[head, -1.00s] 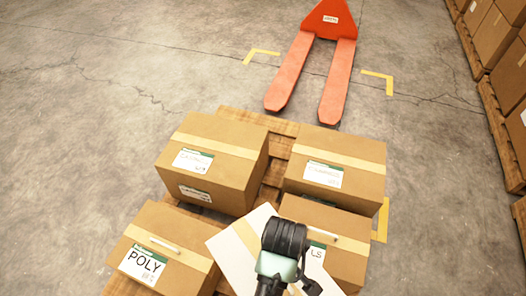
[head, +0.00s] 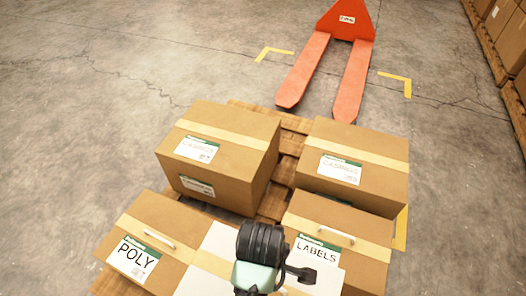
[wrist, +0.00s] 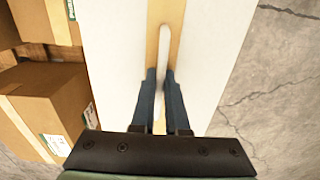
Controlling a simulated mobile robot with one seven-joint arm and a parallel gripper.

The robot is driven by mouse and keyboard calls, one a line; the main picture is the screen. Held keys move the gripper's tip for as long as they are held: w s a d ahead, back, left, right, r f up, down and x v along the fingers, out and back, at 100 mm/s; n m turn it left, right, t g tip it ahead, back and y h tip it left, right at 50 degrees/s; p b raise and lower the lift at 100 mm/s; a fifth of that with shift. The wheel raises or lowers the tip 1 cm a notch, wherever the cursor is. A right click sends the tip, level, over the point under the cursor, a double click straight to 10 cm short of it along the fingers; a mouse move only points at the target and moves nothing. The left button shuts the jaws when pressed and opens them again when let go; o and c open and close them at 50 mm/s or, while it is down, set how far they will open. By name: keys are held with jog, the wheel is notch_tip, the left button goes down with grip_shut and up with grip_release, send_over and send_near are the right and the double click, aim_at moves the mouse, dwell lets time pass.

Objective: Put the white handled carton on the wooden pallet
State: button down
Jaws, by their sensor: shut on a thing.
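The white handled carton (head: 222,238) is mostly hidden behind my wrist in the head view. Its white top and tan tape strip also show in the wrist view (wrist: 110,55). My gripper (wrist: 161,85) is shut on the carton's white handle, one dark finger on each side. In the head view the carton appears over the front of the wooden pallet (head: 290,122), between the POLY box (head: 185,235) and the LABELS box (head: 350,235), overlapping both in the picture. I cannot tell how high it is or whether it touches anything.
Two taped cartons stand on the pallet's far side, one at left (head: 215,150) and one at right (head: 360,165). A narrow strip of pallet shows between them. An orange pallet jack (head: 350,80) lies beyond. More boxes (head: 500,45) are stacked at far right.

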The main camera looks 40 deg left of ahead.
notch_tip(320, 180, down, 24)
jog(key=b, duration=1.1)
jog(key=shift+r, duration=0.25)
jog(key=shift+f, duration=0.15)
jog(key=c, duration=0.9)
grip_release()
notch_tip(320, 180, up, 12)
jog(key=p, duration=0.6)
